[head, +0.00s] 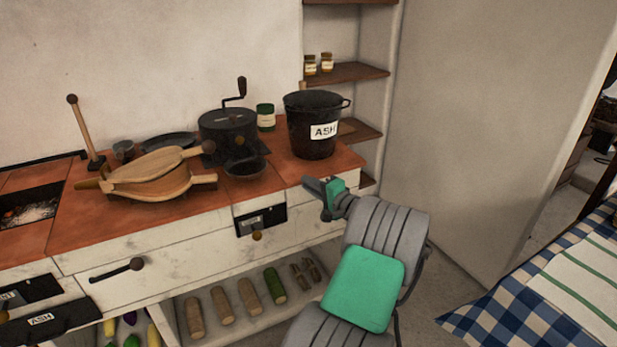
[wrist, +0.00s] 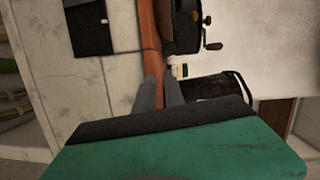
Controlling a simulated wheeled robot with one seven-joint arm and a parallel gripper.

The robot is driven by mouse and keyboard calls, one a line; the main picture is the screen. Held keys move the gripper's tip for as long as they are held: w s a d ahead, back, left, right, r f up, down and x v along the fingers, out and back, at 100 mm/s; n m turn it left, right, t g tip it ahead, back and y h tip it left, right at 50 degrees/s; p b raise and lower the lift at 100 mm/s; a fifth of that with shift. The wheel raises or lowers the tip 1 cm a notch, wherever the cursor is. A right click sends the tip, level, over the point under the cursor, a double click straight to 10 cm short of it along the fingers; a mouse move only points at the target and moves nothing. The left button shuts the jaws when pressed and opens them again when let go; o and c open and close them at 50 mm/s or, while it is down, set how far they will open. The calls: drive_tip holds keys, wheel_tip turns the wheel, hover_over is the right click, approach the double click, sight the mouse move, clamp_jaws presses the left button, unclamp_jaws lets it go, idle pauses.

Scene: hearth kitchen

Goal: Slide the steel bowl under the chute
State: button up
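A dark grey round bowl (head: 245,168), which looks like the steel bowl, sits on the counter at the front right foot of the black crank mill (head: 228,130). No chute can be made out clearly; the mill's lower front is partly behind the bowl. The mill also shows at the top of the wrist view (wrist: 182,28). My gripper (head: 308,185) is in front of the counter's right end, to the right of the bowl and apart from it. In the wrist view its two fingers (wrist: 161,92) stand apart with nothing between them. The bowl is not clearly seen there.
A black ASH bucket (head: 312,135) stands on the counter behind my gripper. Wooden bellows (head: 155,175) lie left of the bowl. A drawer front with a black plate (head: 260,220) is below the counter edge.

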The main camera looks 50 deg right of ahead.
drive_tip(key=s+a+f+n+g+y, duration=0.1)
drive_tip(key=s+a+f+n+g, duration=0.15)
drive_tip(key=f, duration=0.55)
drive_tip(key=s+a+f+n+g+y, duration=0.2)
drive_tip(key=s+a+f+g, duration=0.15)
drive_tip(key=f, duration=0.55)
drive_tip(key=s+a+f+n+g+y, duration=0.1)
drive_tip(key=s+a+f+g+y, duration=0.1)
drive_tip(key=s+a+f+g, duration=0.5)
drive_tip(key=s+a+r+n+g, duration=0.2)
drive_tip(key=a+r+n, duration=0.15)
drive_tip(key=a, duration=0.65)
drive_tip(key=s+a+r+n+g, duration=0.2)
drive_tip(key=s+a+r, duration=0.15)
drive_tip(key=a, duration=0.65)
drive_tip(key=w+a+r+n+t+h, duration=0.1)
drive_tip(key=w+a+r+n, duration=0.2)
drive_tip(key=a, duration=0.5)
drive_tip(key=w+a+r+n+t, duration=0.1)
drive_tip(key=w+a+r+n, duration=0.3)
drive_tip(key=a, duration=0.4)
wheel_tip(320, 180, up, 2)
drive_tip(key=shift+w+a+r+n+h, duration=0.15)
drive_tip(key=shift+a+n+h, duration=0.1)
drive_tip(key=shift+n+h, duration=0.2)
